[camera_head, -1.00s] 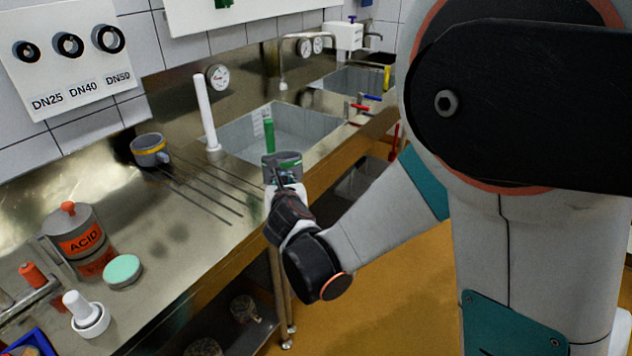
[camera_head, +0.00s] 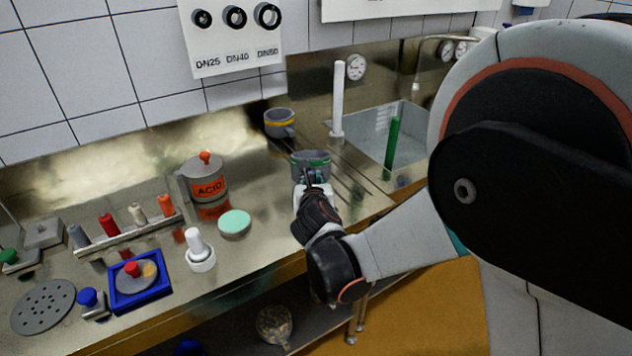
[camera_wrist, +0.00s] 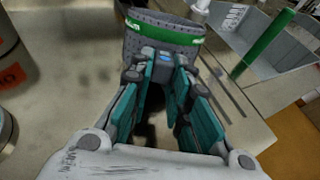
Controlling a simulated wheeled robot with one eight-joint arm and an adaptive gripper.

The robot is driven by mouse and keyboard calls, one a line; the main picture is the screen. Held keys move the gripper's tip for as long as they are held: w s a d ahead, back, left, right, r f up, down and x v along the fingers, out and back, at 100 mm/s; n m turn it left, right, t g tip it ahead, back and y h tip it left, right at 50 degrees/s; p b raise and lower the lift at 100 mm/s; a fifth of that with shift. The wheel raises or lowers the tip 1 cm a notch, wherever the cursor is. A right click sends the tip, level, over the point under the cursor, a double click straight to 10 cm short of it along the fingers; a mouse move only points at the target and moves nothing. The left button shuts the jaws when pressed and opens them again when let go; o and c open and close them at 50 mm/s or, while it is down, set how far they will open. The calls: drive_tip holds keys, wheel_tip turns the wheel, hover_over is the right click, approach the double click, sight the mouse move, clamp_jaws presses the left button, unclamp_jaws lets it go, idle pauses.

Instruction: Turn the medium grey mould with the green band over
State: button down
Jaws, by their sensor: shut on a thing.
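The grey mould with the green band (camera_head: 311,163) is in my gripper (camera_head: 311,180), over the counter to the right of the acid can. In the wrist view the mould (camera_wrist: 165,42) lies across the far ends of my gripper's teal fingers (camera_wrist: 163,72), which are shut on its near wall. Its open rim is at the top of that view, and small holes show in its wall. Whether its base touches the counter is hard to tell.
A grey mould with a yellow band (camera_head: 279,124) stands behind on the drain grooves. The acid can (camera_head: 205,178), a mint-green disc (camera_head: 234,223) and a white plunger (camera_head: 199,250) are to the left. A white upright post (camera_head: 338,100) and the sink (camera_head: 405,140) are behind right.

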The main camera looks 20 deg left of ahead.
idle(0.3)
drive_tip(key=c, duration=1.4)
unclamp_jaws()
drive_tip(key=shift+s+d+b, duration=0.15)
drive_tip(key=shift+s+d, duration=0.25)
drive_tip(key=shift+s, duration=0.7)
drive_tip(key=shift+s+d+b, duration=0.2)
drive_tip(key=shift+s+d, duration=0.25)
drive_tip(key=shift+s, duration=0.65)
drive_tip(key=shift+s+d+b, duration=0.15)
drive_tip(key=shift+s+d, duration=0.25)
drive_tip(key=shift+s, duration=0.7)
drive_tip(key=shift+r, duration=0.15)
wheel_tip(320, 180, up, 6)
drive_tip(key=p, duration=0.4)
